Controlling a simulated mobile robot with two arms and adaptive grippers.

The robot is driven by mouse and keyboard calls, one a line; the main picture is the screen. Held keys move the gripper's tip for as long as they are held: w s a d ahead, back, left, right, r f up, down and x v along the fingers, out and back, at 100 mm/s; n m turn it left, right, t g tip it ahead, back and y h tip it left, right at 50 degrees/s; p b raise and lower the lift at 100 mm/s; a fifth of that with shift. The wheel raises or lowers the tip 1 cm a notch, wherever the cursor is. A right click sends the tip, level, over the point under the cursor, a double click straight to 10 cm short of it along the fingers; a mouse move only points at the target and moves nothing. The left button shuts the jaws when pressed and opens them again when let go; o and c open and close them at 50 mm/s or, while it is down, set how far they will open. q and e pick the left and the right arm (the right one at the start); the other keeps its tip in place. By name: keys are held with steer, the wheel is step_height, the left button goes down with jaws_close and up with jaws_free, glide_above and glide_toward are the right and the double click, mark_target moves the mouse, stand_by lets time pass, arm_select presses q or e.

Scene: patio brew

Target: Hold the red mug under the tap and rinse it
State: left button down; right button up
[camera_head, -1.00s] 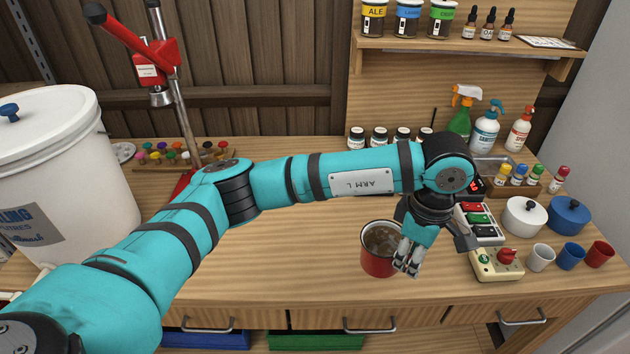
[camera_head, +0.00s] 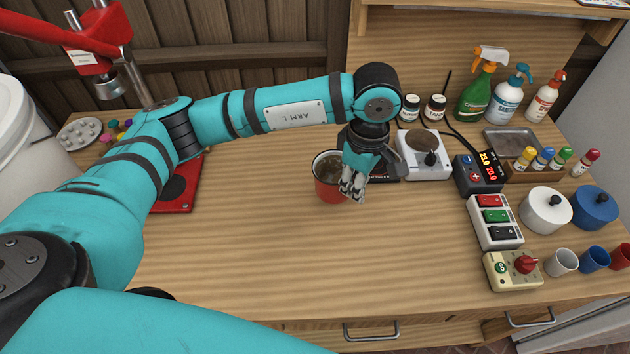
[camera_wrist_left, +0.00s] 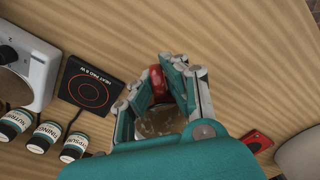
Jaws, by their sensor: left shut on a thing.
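A red mug (camera_head: 328,190) with brownish contents stands out left of my left gripper (camera_head: 352,192) in the head view. The gripper is shut on the mug at its right side. In the left wrist view the fingers (camera_wrist_left: 158,85) close around a red part of the mug (camera_wrist_left: 157,78), and its brownish inside (camera_wrist_left: 162,122) shows between them. The mug looks upright; I cannot tell how far it is above the table. No tap shows in either view. My right gripper is not in view.
A heat pad (camera_wrist_left: 90,88) lies close by, beside a white device with a round plate (camera_head: 424,155). A switch strip (camera_head: 495,222), a knob box (camera_head: 512,270), pots and cups (camera_head: 562,262) line the right. A red stand (camera_head: 100,58) is at left. The table's front middle is clear.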

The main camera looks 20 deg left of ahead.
mark_target(319, 179)
arm_select(q)
steer(key=a, duration=0.2)
steer(key=s+a+p, duration=0.1)
steer(key=a, duration=0.1)
steer(key=a+p, duration=0.1)
steer(key=a, duration=0.1)
steer(key=shift+s+a+f, duration=0.15)
steer(key=shift+a+f, duration=0.1)
steer(key=shift+a, duration=0.4)
steer(key=f+p, duration=0.2)
steer(key=f, duration=0.1)
steer(key=shift+s+a+f, duration=0.15)
steer(key=shift+a+f, duration=0.15)
steer(key=shift+a, duration=0.05)
steer(key=shift+f, duration=0.1)
steer(key=c, duration=1.4)
jaws_free()
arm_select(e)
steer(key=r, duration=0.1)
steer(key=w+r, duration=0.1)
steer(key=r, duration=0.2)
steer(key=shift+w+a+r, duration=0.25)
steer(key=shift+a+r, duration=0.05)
